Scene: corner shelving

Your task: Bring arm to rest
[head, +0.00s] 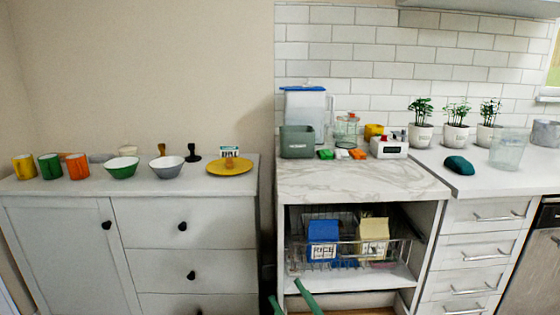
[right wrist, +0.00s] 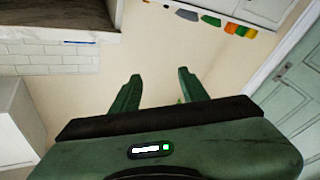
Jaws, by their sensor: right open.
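My right gripper (head: 286,291) shows at the bottom of the head view, with two green fingers pointing up. It is low in front of the open shelf unit, below the wire basket (head: 350,253). In the right wrist view my right gripper (right wrist: 159,75) is open. Its fingers are apart with nothing between them, and plain wall and floor areas lie beyond. My left gripper is not in view.
A white cabinet (head: 70,240) with cups and bowls stands left. The marble counter (head: 350,182) holds a bin (head: 298,142) and small items. A blue rice box (head: 323,233) and a cream box (head: 373,230) stand in the basket. Potted plants (head: 421,134) stand right.

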